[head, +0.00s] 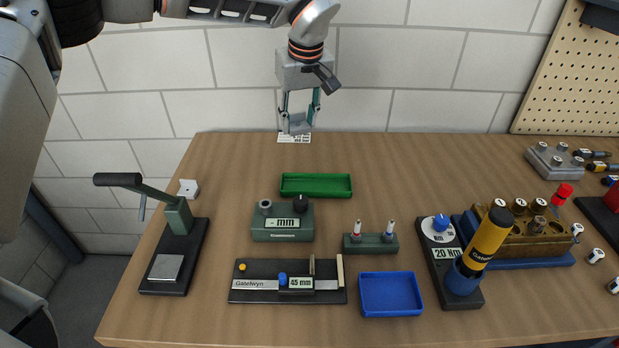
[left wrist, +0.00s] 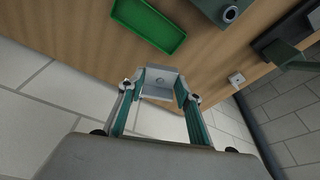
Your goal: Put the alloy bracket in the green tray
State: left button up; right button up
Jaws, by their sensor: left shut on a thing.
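The alloy bracket (head: 296,124) is a small grey angled piece, held between the fingertips of my left gripper (head: 299,112). It hangs in front of the wall near the table's back edge; the exact height above the table is hard to tell. The green tray (head: 316,185) lies empty on the table, below and slightly right of the bracket. It also shows in the left wrist view (left wrist: 148,22). My right gripper is out of view.
A green-grey gauge block (head: 282,233) stands just in front of the tray. A lever press (head: 179,216) with a white piece (head: 188,188) behind it is on the left. A blue tray (head: 390,294) is at the front.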

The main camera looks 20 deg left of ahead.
aim_at(299, 187)
pick_arm(q)
notch_tip(299, 187, down, 18)
jog(key=shift+r, duration=0.1)
dwell(0.4)
jog(key=shift+s, duration=0.1)
jog(key=o, duration=0.9)
jog(key=v, duration=1.2)
jog(key=shift+a, duration=0.1)
